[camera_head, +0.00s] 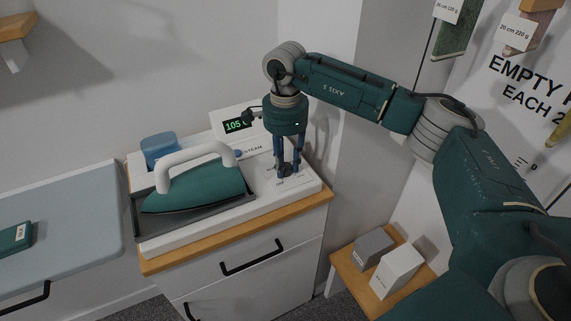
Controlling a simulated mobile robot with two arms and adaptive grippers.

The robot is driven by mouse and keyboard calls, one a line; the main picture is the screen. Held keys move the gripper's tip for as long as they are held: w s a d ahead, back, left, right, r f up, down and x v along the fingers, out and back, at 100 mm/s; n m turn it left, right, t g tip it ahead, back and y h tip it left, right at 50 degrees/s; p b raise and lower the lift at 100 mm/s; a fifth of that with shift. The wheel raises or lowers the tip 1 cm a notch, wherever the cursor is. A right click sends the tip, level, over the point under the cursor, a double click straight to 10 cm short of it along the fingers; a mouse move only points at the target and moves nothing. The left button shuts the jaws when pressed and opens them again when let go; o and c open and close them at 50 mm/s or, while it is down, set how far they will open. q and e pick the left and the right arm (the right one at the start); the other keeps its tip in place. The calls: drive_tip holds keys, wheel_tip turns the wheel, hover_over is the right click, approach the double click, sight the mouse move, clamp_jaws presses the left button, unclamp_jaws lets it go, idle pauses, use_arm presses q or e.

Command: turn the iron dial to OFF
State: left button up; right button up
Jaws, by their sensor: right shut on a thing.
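The iron (198,188), green with a white handle, rests in a dark tray on the white steam station (262,205). The station's display (238,125) shows green digits that read about 105. My right gripper (289,170) points straight down at the right part of the station, over small printed labels. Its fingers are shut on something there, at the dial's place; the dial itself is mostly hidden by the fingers. I cannot read where the dial points. My left gripper is not in view.
The station stands on a wood-topped white cabinet (250,264) with black handles. A grey-blue board (75,225) is at left with a green item (15,238) on it. A small wooden stand (358,279) with two boxes is at lower right. Tagged items hang at upper right.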

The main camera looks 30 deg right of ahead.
sight(285, 166)
drive_tip(key=shift+w+r, duration=0.15)
drive_tip(key=shift+r, duration=0.05)
drive_tip(key=o, duration=1.2)
drive_tip(key=shift+c, duration=0.2)
drive_tip(key=shift+f, duration=0.1)
wheel_tip(285, 166, up, 12)
